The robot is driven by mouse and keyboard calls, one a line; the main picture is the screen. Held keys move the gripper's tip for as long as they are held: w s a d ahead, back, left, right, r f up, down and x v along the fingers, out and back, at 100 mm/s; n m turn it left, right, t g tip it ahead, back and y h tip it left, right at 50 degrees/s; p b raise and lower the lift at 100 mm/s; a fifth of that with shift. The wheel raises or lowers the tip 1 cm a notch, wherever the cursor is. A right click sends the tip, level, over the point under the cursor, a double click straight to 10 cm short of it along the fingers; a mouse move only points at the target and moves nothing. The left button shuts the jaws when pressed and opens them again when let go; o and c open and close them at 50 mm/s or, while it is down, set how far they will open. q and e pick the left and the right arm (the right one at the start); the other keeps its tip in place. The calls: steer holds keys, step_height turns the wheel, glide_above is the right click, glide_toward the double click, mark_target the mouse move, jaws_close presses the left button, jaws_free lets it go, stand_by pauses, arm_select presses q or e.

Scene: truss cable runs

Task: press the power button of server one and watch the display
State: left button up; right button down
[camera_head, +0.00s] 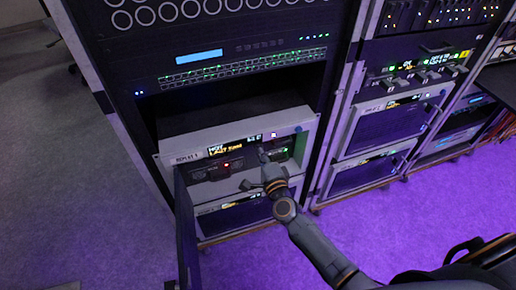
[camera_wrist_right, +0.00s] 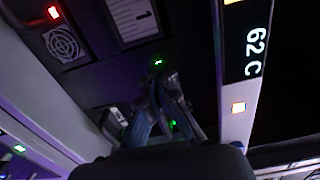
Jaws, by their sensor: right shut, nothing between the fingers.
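A light-framed server unit (camera_head: 180,158) with a label that seems to read "REPEAT 1" sits in the left rack. Its dark display (camera_head: 235,146) shows yellow text, partly too small to read; the wrist view shows a display (camera_wrist_right: 255,52) reading "62 C". My right gripper (camera_head: 264,155) is shut and empty, at the unit's front below the display. Its fingers (camera_wrist_right: 160,90) point toward a green light; contact cannot be told. My left gripper is not in view.
A dark open door panel (camera_head: 187,230) stands out at the unit's lower left. Above is a switch (camera_head: 245,67) with green lights. Another similar unit (camera_head: 235,215) sits below. A second rack (camera_head: 390,120) stands to the right. The floor at left is clear.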

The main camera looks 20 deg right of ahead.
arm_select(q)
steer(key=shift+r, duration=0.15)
arm_select(e)
steer(key=shift+w, duration=0.25)
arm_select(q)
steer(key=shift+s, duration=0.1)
